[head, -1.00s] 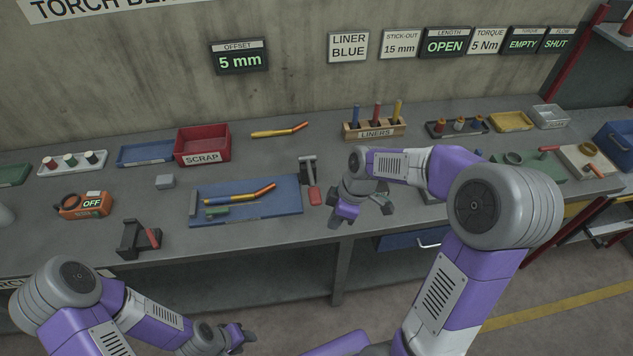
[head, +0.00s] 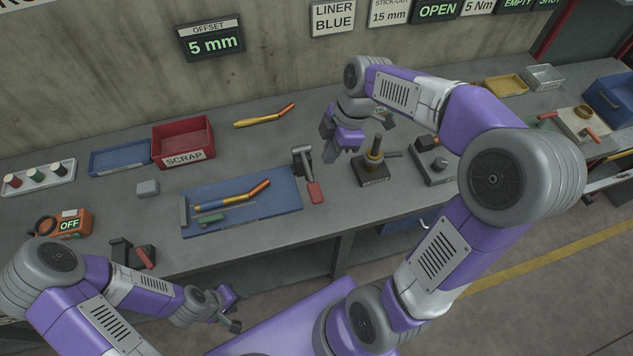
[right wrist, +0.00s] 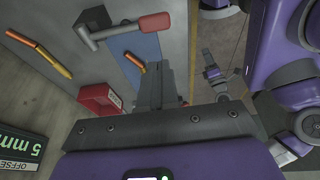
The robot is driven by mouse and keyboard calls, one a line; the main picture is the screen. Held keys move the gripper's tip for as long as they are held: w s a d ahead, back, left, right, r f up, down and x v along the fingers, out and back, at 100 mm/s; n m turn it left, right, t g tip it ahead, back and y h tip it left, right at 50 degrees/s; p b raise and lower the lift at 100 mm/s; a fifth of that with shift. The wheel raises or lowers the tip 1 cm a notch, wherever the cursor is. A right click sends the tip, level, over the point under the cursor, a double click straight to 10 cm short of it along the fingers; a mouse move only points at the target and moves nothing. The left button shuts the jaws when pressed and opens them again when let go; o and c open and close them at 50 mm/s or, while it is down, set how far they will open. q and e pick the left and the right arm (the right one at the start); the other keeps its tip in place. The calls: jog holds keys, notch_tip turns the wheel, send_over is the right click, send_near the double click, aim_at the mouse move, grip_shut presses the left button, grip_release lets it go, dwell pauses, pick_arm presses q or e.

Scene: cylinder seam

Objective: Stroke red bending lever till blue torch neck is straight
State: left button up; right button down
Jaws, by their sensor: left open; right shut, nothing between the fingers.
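The bending lever (head: 303,160) has a grey metal body and a red handle (head: 315,193); it stands at the right edge of a blue board (head: 272,206). It also shows at the top of the right wrist view (right wrist: 110,32). On the board lies a torch neck (head: 213,204) with blue, yellow and orange parts; its orange end bends upward to the right. My right gripper (head: 331,151) is shut and empty, behind and right of the lever, apart from it. Its fingers also show in the right wrist view (right wrist: 162,85). My left gripper (head: 234,309) is open and empty, in front of the bench.
An offset sign (head: 213,42) reads 5 mm. A red scrap bin (head: 183,143) and a second bent neck (head: 264,117) are behind the board. A black stand with a post (head: 374,160) is right of the lever. A grey block (head: 147,188) is left of the board.

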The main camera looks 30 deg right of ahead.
aim_at(314, 193)
jog(key=x, duration=0.8)
jog(key=b+x, duration=0.1)
jog(key=x, duration=0.4)
jog(key=shift+d+f, duration=0.2)
jog(key=shift+d, duration=0.2)
jog(key=shift+f, duration=0.45)
pick_arm(q)
jog(key=shift+w+f, duration=0.1)
jog(key=shift+f, duration=0.45)
